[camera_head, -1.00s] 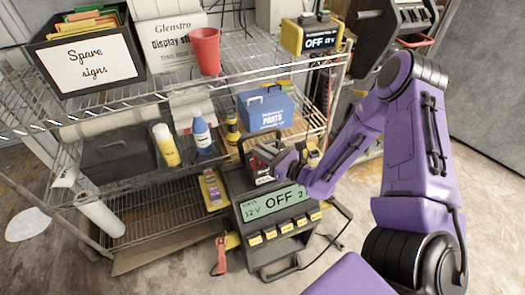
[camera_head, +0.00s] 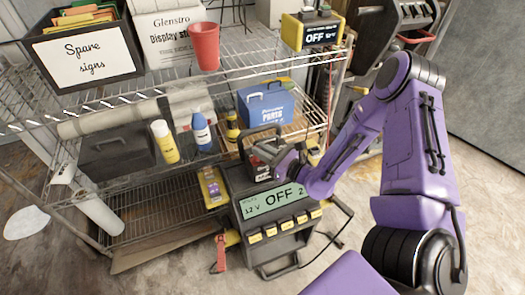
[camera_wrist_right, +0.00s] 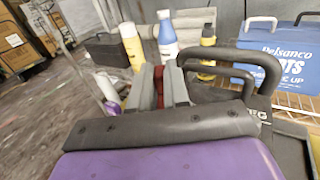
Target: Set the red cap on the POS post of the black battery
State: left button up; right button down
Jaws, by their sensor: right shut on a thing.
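My right gripper (camera_head: 262,154) comes in from the right over the black battery (camera_head: 263,172), which has a looped carry handle. In the right wrist view the gripper (camera_wrist_right: 159,84) is shut on the red cap (camera_wrist_right: 158,88), a narrow red piece between its grey fingers. Part of the black battery (camera_wrist_right: 238,83) shows there to the right of the fingers, with its handles and the letter G. My left gripper is not in view.
A charger (camera_head: 274,204) reading 12 V OFF stands in front of the battery. A blue parts box (camera_head: 265,108), a yellow bottle (camera_head: 165,143) and a blue-and-white bottle (camera_head: 201,130) stand on the wire rack behind. A red cup (camera_head: 206,46) stands on the upper shelf.

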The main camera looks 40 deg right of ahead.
jog(key=shift+f+b, duration=0.3)
jog(key=shift+f, duration=0.2)
jog(key=c, duration=1)
grip_release()
jog(key=shift+c, duration=0.2)
jog(key=v, duration=1)
jog(key=shift+s+p, duration=0.25)
jog(key=shift+p, duration=0.1)
jog(key=shift+d, duration=0.1)
